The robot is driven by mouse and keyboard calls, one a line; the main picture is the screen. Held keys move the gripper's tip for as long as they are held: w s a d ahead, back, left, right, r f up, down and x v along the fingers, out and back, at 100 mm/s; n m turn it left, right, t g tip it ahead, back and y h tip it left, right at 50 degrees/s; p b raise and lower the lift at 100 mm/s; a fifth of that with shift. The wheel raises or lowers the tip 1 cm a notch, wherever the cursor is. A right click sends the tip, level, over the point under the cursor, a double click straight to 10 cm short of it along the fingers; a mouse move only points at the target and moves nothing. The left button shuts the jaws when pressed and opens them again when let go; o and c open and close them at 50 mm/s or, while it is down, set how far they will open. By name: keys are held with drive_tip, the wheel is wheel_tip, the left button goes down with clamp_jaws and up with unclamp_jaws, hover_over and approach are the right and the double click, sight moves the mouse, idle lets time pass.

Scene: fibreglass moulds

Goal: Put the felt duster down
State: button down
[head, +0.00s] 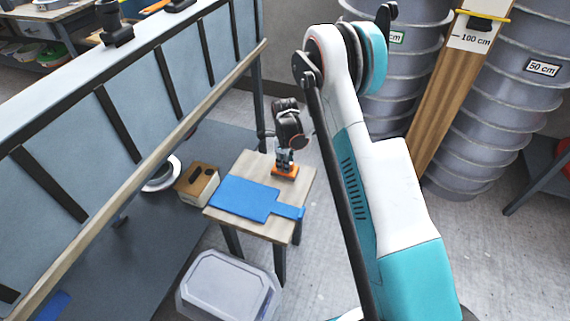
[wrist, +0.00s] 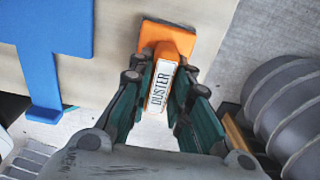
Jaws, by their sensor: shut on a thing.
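The felt duster (wrist: 166,47) is orange with a white label reading "DUSTER" in the wrist view. My gripper (wrist: 160,88) is shut on it, with a finger on each side of its body. In the head view the duster (head: 285,170) shows as a small orange block under my gripper (head: 285,160), at the back right part of a small wooden table (head: 245,165). The duster is at or just above the tabletop; I cannot tell whether it touches.
A blue board (head: 243,199) with a handle lies on the table, left of the duster. A wooden box (head: 197,184) stands left of the table, and a lidded grey bin (head: 230,287) in front. Stacked grey buckets (head: 470,140) stand at the right.

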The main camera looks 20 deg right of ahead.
drive_tip(key=shift+f, duration=0.1)
drive_tip(key=c, duration=1.5)
unclamp_jaws()
drive_tip(key=s+r+n+t+p, duration=0.1)
drive_tip(key=s+r+n+p, duration=0.15)
drive_tip(key=r, duration=1.05)
drive_tip(key=s+r+n+t+p, duration=0.1)
drive_tip(key=s+r+n+p, duration=0.15)
drive_tip(key=r, duration=1.05)
drive_tip(key=s+r+n+t, duration=0.1)
drive_tip(key=s+r+n, duration=0.65)
drive_tip(key=r, duration=0.35)
drive_tip(key=shift+s+r+n+t+b, duration=0.1)
drive_tip(key=shift+s+r+n+t, duration=0.6)
drive_tip(key=shift+s+n, duration=2.15)
drive_tip(key=shift+s+r+n+t+b, duration=0.15)
drive_tip(key=shift+s+r+n+t, duration=0.9)
drive_tip(key=shift+s, duration=3.2)
drive_tip(key=shift+s+r+n+t+b, duration=0.15)
drive_tip(key=shift+s+n+t, duration=0.2)
drive_tip(key=shift+s+n, duration=2.65)
